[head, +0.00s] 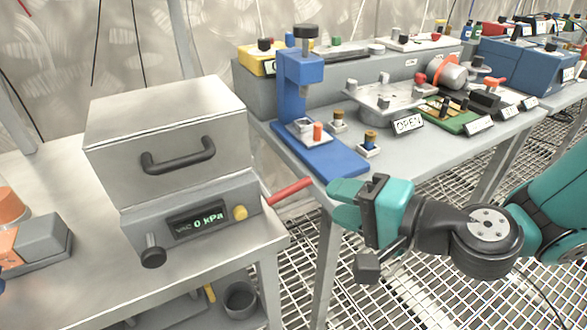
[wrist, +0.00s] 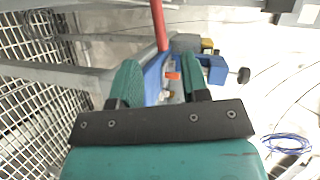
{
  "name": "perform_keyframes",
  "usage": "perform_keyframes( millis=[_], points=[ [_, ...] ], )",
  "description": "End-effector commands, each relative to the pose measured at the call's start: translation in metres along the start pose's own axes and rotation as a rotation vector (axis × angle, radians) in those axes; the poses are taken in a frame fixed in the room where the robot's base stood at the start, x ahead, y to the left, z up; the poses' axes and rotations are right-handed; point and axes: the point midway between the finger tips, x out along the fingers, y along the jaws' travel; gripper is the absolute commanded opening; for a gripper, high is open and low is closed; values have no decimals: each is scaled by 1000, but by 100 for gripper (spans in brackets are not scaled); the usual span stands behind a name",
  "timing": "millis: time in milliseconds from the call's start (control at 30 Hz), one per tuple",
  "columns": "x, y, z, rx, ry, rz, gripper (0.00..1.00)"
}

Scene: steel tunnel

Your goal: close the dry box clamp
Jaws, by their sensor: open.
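The dry box (head: 165,130) is a grey metal box with a black handle, on the left table in the head view. Its front panel has a display (head: 197,222) reading "VAC 0 kPa". A red lever (head: 290,191), apparently the clamp, sticks out from its right side, tilted slightly up toward its free end. In the wrist view the red lever (wrist: 158,25) comes from the top edge, ending ahead of the gap between my fingers. My gripper (head: 335,203) is open and empty, just right of the lever's tip; its fingers also show in the wrist view (wrist: 162,85).
A blue press (head: 300,85) on a blue base stands on the right bench, close behind my gripper. An "OPEN" sign (head: 408,124), a green board and other devices share that bench. A black knob (head: 153,257) and yellow knob (head: 240,212) are on the box's front panel.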

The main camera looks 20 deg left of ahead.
Motion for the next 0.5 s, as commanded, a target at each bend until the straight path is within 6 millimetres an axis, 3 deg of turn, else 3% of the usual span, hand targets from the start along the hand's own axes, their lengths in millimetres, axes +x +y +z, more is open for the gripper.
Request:
perform_keyframes(
  millis=[200, 500],
  points=[
    [51, -2, 2, -4, -6, -2, 42],
    [93, 0, 2, -2, -3, -1, 42]
  ],
)
